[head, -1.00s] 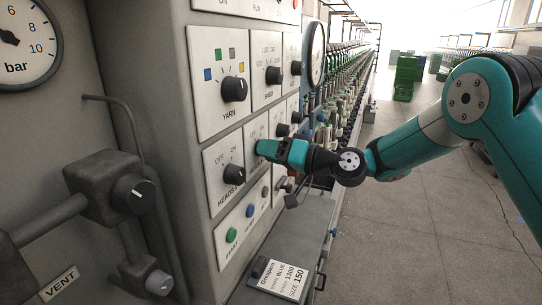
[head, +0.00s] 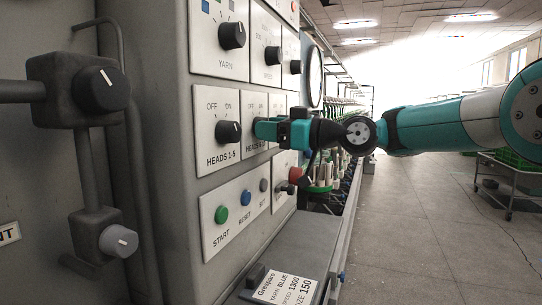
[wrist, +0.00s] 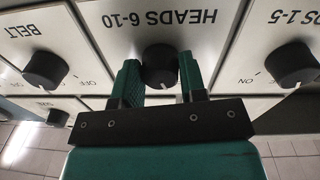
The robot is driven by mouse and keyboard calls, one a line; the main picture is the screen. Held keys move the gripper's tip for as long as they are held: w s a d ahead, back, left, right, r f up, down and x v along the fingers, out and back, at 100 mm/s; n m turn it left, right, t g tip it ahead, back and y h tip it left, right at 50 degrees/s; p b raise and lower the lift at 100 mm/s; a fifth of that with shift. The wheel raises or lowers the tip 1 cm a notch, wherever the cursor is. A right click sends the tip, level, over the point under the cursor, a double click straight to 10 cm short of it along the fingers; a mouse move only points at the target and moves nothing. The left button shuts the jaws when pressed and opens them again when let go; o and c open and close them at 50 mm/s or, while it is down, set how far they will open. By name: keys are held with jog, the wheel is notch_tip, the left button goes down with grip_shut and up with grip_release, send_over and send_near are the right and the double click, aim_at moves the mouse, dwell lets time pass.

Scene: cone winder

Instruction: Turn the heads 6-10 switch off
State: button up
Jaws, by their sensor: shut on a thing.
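The heads 6-10 switch is a round black knob (wrist: 159,62) on a pale panel, labelled upside down in the wrist view. My gripper (wrist: 158,78) has its two teal fingers on either side of this knob and is shut on it. In the head view my gripper (head: 262,130) reaches in from the right and covers the knob. Part of the heads 6-10 panel (head: 252,152) shows below the fingers.
The heads 1-5 knob (head: 228,132) is close on the left, and the belt knob (wrist: 45,70) is on the other side. The yarn knob (head: 232,36) is above; a green start button (head: 221,214) is below. A grey ledge with a label card (head: 285,288) juts out underneath.

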jog(key=shift+f+n+b, duration=0.1)
jog(key=shift+n+b, duration=1)
jog(key=shift+b, duration=0.25)
jog(key=o, duration=0.9)
jog(key=b+v, duration=0.4)
jog(key=v, duration=1.3)
jog(key=shift+d, duration=0.3)
jog(key=shift+a, duration=0.1)
